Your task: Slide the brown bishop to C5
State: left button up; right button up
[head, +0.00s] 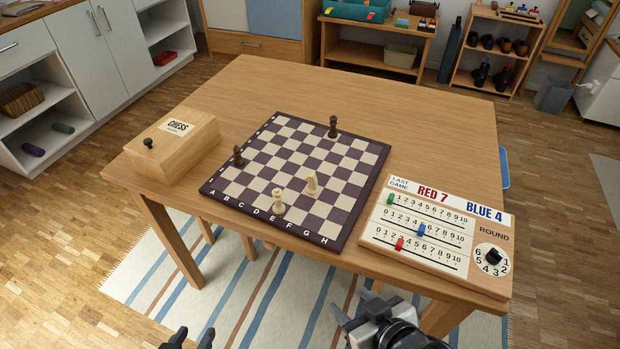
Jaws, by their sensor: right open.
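The chessboard (365,185) lies on the wooden table, letters A to H along its near edge. A dark brown piece (238,155), small and apparently the bishop, stands upright at the board's left edge, around column A. A taller dark brown piece (333,126) stands near the far right part of the board. Two cream pieces stand nearer: one (277,201) by the front edge, one (312,181) right of centre. My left gripper (190,338) shows only its fingertips at the bottom edge, apart and empty. My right gripper (353,304) is open and empty, in front of the table, away from the board.
A wooden chess box (178,150) with a dark knob stands left of the board. A scoreboard (440,232) with coloured sliders and a dial lies to the right. The table (410,110) is clear behind the board. A striped rug (245,290) lies below.

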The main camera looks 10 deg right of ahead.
aim_at(239, 161)
jog(key=z, duration=3.35)
jog(key=k, duration=1)
jog(key=u, duration=1.8)
jog(key=i, duration=0.5)
jog(key=z, duration=0.05)
